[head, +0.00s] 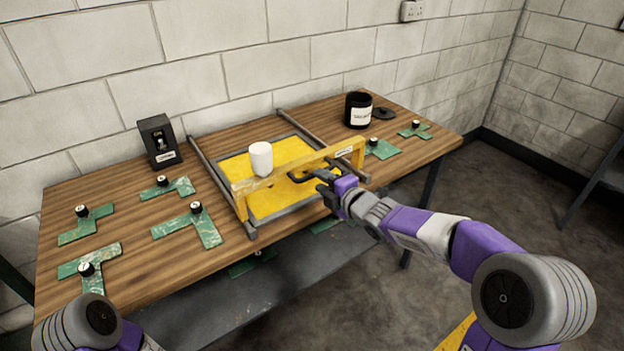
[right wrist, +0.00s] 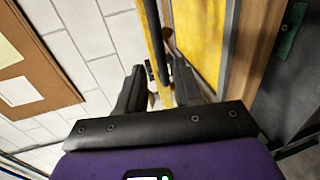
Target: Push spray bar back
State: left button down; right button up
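The spray bar is a yellow crossbar (head: 318,163) spanning two grey rails over a yellow tray (head: 285,205). It lies near the front end of the rails and has a dark handle (head: 299,178) on its front face. A white cup (head: 261,158) is at the bar's left half. My right gripper (head: 322,187) is at the front of the bar by the handle. In the right wrist view its fingers (right wrist: 158,88) are apart, with part of the yellow bar (right wrist: 153,35) seen between and beyond them. Contact with the handle is unclear. My left gripper is out of view.
Green L-shaped pieces with black knobs, such as one (head: 198,223), lie on the wooden table (head: 130,215) on both sides. A black switch box (head: 160,140) stands back left, a black labelled pot (head: 358,110) back right. A block wall (head: 230,60) closes the back.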

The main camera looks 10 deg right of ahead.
aim_at(312, 176)
jog(key=x, duration=0.5)
jog(key=shift+w, duration=0.1)
grip_shut()
